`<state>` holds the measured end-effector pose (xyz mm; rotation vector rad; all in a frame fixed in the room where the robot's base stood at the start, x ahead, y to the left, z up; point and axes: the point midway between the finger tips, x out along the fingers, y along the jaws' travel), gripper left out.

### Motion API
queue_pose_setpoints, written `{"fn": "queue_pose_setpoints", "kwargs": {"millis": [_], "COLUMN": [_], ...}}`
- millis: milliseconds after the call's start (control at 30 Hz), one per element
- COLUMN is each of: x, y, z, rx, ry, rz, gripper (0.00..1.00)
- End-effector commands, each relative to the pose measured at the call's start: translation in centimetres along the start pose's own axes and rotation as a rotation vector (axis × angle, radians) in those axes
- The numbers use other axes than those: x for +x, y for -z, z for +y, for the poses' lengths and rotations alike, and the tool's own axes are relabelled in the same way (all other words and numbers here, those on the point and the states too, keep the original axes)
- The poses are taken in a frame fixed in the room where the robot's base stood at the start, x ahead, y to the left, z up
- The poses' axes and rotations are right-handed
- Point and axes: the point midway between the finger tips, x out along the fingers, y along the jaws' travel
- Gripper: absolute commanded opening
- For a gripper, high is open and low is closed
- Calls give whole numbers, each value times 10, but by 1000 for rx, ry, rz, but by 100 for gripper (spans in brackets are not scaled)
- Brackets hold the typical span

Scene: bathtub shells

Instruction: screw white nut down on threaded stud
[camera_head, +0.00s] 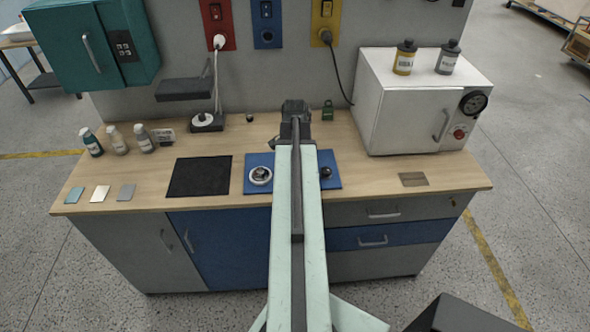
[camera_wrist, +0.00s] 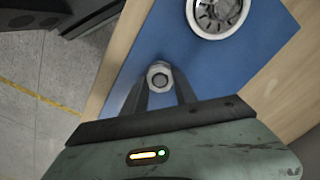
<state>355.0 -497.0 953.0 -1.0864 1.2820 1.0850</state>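Whether the fingers press on the nut cannot be told. The stud below the nut is not clearly visible. In the head view my arm covers the middle of the blue plate (camera_head: 250,186), and nut and fingertips are hidden.
A round metal fitting (camera_wrist: 219,14) sits on the plate, also seen in the head view (camera_head: 260,175). A black knob (camera_head: 325,172) stands right of my arm. A black mat (camera_head: 199,176) lies left, a white oven-like box (camera_head: 410,110) right. Bottles (camera_head: 118,140) stand back left.

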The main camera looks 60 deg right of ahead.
Motion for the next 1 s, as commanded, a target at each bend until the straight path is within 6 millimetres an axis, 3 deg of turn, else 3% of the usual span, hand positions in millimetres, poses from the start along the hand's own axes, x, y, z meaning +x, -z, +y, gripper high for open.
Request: {"fn": "queue_pose_setpoints", "kwargs": {"millis": [133, 500, 533, 600, 1000], "x": [0, 0, 0, 0, -5], "y": [0, 1, 1, 0, 0], "z": [2, 2, 2, 2, 1], "rx": [144, 911, 899, 895, 891], "ry": [-4, -4, -5, -4, -2], "rz": [1, 4, 4, 3, 2], "gripper": [0, 0, 42, 59, 59]}}
